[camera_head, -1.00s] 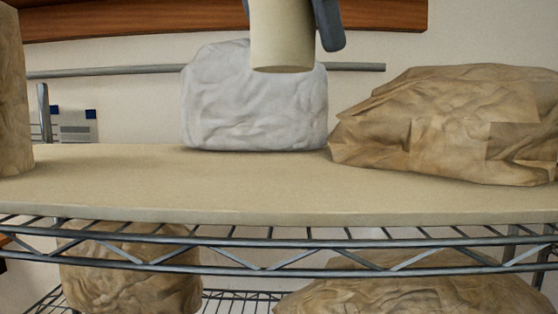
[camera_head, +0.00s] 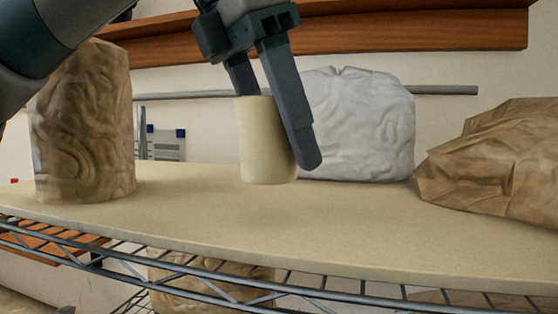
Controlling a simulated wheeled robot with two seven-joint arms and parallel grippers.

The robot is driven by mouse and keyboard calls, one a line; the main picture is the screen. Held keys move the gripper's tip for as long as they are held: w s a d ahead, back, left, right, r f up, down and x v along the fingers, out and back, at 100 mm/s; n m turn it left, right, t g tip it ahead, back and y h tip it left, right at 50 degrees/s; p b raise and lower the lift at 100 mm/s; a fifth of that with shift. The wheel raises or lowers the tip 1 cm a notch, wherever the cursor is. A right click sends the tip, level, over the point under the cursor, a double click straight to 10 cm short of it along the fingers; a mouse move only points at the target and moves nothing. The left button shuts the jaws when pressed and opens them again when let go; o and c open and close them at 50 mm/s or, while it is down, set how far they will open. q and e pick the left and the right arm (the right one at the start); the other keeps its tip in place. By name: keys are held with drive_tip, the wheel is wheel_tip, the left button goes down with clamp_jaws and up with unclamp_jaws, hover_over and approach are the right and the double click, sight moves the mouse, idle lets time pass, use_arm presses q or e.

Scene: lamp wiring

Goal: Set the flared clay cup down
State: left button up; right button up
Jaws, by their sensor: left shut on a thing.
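The flared clay cup (camera_head: 262,145) is a plain cream-coloured cup, upright, in the middle of the view. My left gripper (camera_head: 278,130) comes down from above and is shut on the cup, with one finger in front of its right side and the other at its upper left. The cup's base is at or just above the beige shelf board (camera_head: 330,225); I cannot tell if it touches. The cup's right edge is partly hidden by the finger. My right gripper is not in view.
A tall crumpled brown paper bag (camera_head: 85,130) stands at the left. A white wrapped bundle (camera_head: 362,125) stands close behind and right of the cup. A large brown bag (camera_head: 500,165) lies at the right. The board in front of the cup is clear down to the wire shelf edge (camera_head: 180,270).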

sight(279, 176)
use_arm(q)
drive_tip(key=shift+a+f, duration=0.1)
drive_tip(key=shift+a, duration=0.1)
drive_tip(key=shift+d, duration=0.2)
drive_tip(key=shift+f, duration=0.15)
wheel_tip(279, 176, down, 2)
drive_tip(key=shift+a+f+p, duration=0.1)
drive_tip(key=shift+a+p, duration=0.05)
drive_tip(key=shift+p, duration=0.7)
drive_tip(key=shift+f, duration=0.9)
drive_tip(key=o, duration=1.2)
drive_tip(key=shift+o, duration=0.2)
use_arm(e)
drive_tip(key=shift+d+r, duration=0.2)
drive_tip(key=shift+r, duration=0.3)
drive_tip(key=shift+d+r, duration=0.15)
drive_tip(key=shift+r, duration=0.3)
